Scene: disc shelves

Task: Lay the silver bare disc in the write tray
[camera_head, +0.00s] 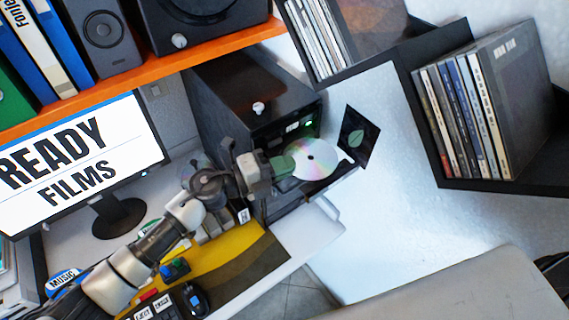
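The silver disc (318,158) is bare and shiny, with a rainbow sheen. It is in front of the black computer tower (225,90), clear of the desk. My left gripper (283,164) reaches in from the left, with its fingertips at the disc's left edge. It appears shut on that edge, though its far finger is hidden. A dark flat part (318,188) shows below the disc at the tower's front; I cannot tell if it is the write tray. The tower's front is partly hidden by the gripper and disc. My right gripper is not in view.
A dark square with a green leaf (358,136) is just right of the disc. A monitor (75,165) stands left, under an orange shelf (150,75). Black wall shelves (490,186) hold disc cases at right.

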